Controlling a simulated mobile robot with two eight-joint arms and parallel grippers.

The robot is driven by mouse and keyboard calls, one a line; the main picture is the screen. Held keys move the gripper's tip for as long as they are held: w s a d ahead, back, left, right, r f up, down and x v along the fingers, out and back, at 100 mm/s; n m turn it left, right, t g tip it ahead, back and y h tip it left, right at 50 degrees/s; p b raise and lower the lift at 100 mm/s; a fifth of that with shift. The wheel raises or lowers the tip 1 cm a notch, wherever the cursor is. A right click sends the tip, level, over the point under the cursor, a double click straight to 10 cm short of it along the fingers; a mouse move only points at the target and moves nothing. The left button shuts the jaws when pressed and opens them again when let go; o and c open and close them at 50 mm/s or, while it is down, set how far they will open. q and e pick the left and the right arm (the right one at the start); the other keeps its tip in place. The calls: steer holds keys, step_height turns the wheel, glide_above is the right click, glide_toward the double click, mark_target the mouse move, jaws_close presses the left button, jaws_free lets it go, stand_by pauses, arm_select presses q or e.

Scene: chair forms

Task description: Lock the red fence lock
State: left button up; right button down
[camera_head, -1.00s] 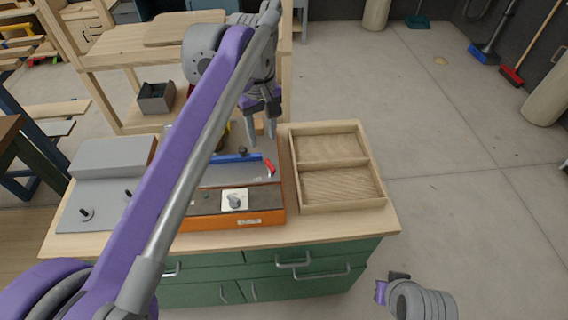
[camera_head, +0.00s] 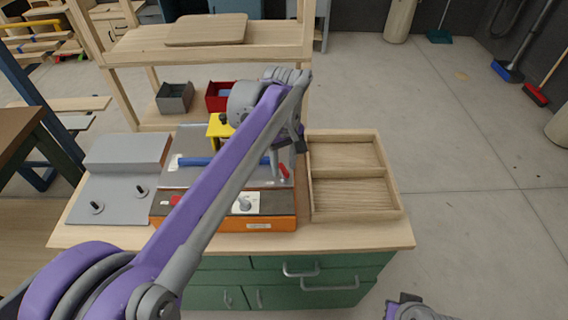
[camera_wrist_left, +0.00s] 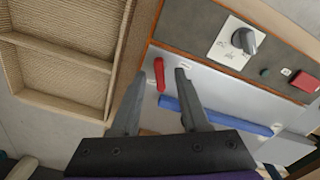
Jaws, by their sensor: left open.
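The red fence lock (camera_head: 284,171) is a small red lever at the right end of the blue fence (camera_head: 196,161), on the grey machine top. In the left wrist view the red lock (camera_wrist_left: 159,74) appears between the two fingertips of my left gripper (camera_wrist_left: 162,72). The fingers are open and spread to either side of it, and I cannot tell whether either touches it. The blue fence (camera_wrist_left: 215,115) runs off to the right there. In the head view my left gripper (camera_head: 283,163) is at the lock, partly hidden by my purple arm.
The machine's orange front has a grey knob (camera_head: 243,203) and a red button (camera_head: 175,200). A divided wooden tray (camera_head: 312,197) stands to its right. A yellow part (camera_head: 216,127) rises behind the fence. Grey metal plates (camera_head: 92,208) lie left.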

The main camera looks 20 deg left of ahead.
arm_select(q)
steer(key=shift+c, duration=0.2)
jaws_close()
steer(key=shift+r+m+p, duration=0.1)
steer(key=shift+m+p, duration=0.6)
steer(key=shift+m, duration=0.3)
steer(key=m+p, duration=0.1)
steer(key=m, duration=0.2)
steer(key=shift+o, duration=0.2)
jaws_free()
